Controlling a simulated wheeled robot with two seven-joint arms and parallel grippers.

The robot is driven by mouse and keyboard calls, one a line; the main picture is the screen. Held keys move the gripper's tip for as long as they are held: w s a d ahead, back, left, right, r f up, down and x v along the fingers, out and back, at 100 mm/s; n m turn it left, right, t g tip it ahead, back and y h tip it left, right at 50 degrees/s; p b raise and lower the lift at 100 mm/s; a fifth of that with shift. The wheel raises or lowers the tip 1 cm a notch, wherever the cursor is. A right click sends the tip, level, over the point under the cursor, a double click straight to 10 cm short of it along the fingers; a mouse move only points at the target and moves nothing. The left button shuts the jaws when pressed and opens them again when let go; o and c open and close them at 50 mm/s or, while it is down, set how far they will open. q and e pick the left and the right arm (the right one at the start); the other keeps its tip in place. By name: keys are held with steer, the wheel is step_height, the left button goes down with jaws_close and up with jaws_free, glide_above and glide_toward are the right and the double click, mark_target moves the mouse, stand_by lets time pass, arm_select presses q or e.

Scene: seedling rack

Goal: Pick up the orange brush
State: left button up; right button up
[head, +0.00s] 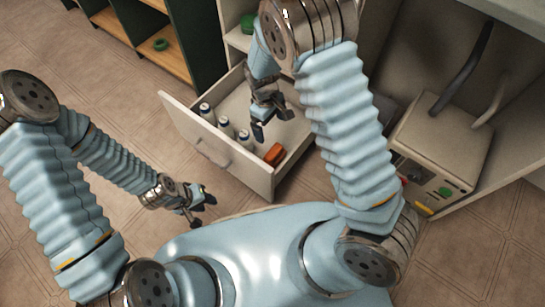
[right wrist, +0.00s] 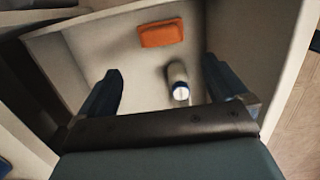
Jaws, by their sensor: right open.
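The orange brush (head: 274,154) lies in the open drawer (head: 215,147), near its front right corner. In the right wrist view the brush (right wrist: 161,33) shows as an orange block near the top, beyond the fingertips. My right gripper (head: 272,124) is open and empty above the drawer, and the brush is clear of its fingers.
Three white bottles with blue caps (head: 225,127) stand in a row along the drawer's front. The drawer walls rise around the brush. A beige machine with a green button (head: 440,150) stands at right. A wooden shelf with a green ring (head: 160,45) is at the back left.

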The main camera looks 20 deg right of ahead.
mark_target(273, 151)
steer(key=f+b, duration=0.1)
steer(key=f, duration=0.2)
steer(key=f+b, duration=0.1)
steer(key=f, duration=0.3)
steer(key=f+b, duration=0.1)
steer(key=f, duration=0.3)
steer(key=shift+s+d+f+b, duration=0.15)
steer(key=shift+s+d+b, duration=0.15)
steer(key=shift+s+b, duration=0.1)
step_height(273, 151, down, 5)
steer(key=shift+s+d+f+b, duration=0.15)
steer(key=shift+b, duration=0.6)
steer(key=c, duration=0.9)
steer(key=shift+o, duration=0.2)
step_height(273, 151, up, 10)
steer(key=shift+r+p, duration=0.1)
steer(key=shift+p, duration=1.15)
